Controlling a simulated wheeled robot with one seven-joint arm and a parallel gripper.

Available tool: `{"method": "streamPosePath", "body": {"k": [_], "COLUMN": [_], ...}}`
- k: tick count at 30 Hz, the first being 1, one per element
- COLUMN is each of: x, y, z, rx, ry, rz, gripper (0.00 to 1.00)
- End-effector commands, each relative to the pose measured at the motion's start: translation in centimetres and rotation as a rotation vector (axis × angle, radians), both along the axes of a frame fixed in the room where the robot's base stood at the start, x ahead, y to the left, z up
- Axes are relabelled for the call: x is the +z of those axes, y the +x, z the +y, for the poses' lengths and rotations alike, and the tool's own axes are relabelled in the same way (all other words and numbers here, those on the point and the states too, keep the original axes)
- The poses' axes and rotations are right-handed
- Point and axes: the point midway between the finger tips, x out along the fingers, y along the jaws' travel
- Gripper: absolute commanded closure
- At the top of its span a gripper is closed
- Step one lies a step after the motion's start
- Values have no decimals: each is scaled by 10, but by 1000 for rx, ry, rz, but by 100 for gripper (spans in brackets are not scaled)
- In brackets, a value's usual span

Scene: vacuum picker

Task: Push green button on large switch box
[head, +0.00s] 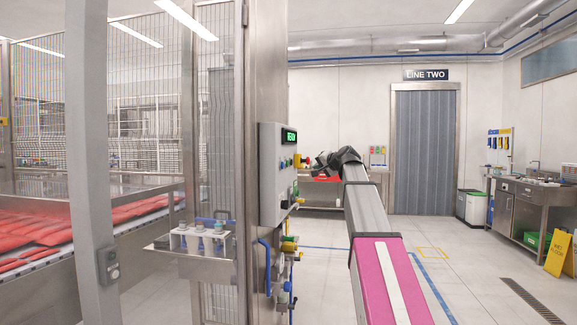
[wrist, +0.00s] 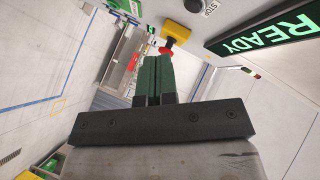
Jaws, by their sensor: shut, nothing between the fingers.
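The large grey switch box (head: 270,178) is mounted on a steel post left of centre in the head view. Its lit green READY display (head: 289,136) also shows at the upper right of the wrist view (wrist: 285,30). Small coloured buttons sit on its face below the display; a greenish one (head: 283,163) is too small to make out well. A yellow emergency-stop housing (wrist: 176,31) with a red knob (wrist: 166,50) lies just beyond my fingertips in the wrist view. My gripper (wrist: 153,57) is shut and empty. In the head view it is near the box's face, partly hidden by my wrist.
A wire-mesh enclosure (head: 130,120) stands left. Open floor lies to the right, with a yellow floor sign (head: 558,254) and a sink bench (head: 530,200).

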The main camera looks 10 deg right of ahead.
Motion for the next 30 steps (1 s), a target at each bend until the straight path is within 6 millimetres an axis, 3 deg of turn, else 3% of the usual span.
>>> {"method": "streamPosePath", "body": {"k": [4,17,30], "x": [13,14,14], "y": [0,1,16], "z": [-2,1,46], "rx": [-2,-1,0], "ry": [13,14,12], "rz": [-15,-15,-14], "gripper": [100,100,100]}}
